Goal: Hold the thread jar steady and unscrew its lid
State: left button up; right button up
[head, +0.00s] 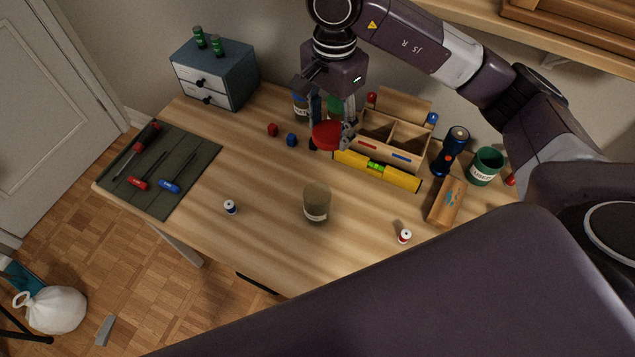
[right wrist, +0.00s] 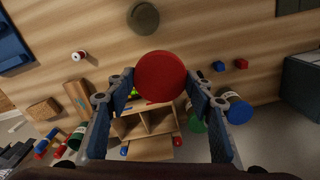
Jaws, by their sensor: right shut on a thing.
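My right gripper (head: 331,136) points down above the back middle of the desk, shut on a round red lid (head: 326,133). In the right wrist view the red lid (right wrist: 160,76) sits between the two fingers, flat face toward the camera. I see no jar body under it. An olive-brown jar (head: 316,204) with a pale label stands upright nearer the desk's front, apart from the gripper. Its round top (right wrist: 143,17) shows at the upper edge of the right wrist view; I cannot make out its contents. My left gripper is not in view.
Behind the gripper stand blue-topped (head: 300,106) and green (head: 335,106) containers. A wooden organizer (head: 400,128) and yellow level (head: 377,170) lie right of it. Spools (head: 230,207) (head: 404,236) flank the jar. A tool mat (head: 195,187) lies left. The desk around the jar is clear.

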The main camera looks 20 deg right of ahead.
aim_at(329, 182)
jog(key=shift+d, duration=0.15)
jog(key=shift+f, duration=0.35)
notch_tip(329, 182, down, 19)
jog(key=p, duration=0.3)
jog(key=shift+r+p, duration=0.2)
jog(key=shift+p, duration=0.1)
jog(key=shift+f, duration=0.3)
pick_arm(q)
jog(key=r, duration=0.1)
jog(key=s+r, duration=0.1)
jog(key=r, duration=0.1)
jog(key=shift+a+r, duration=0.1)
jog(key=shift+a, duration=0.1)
pick_arm(e)
jog(key=shift+f, duration=0.15)
jog(key=o, duration=1.3)
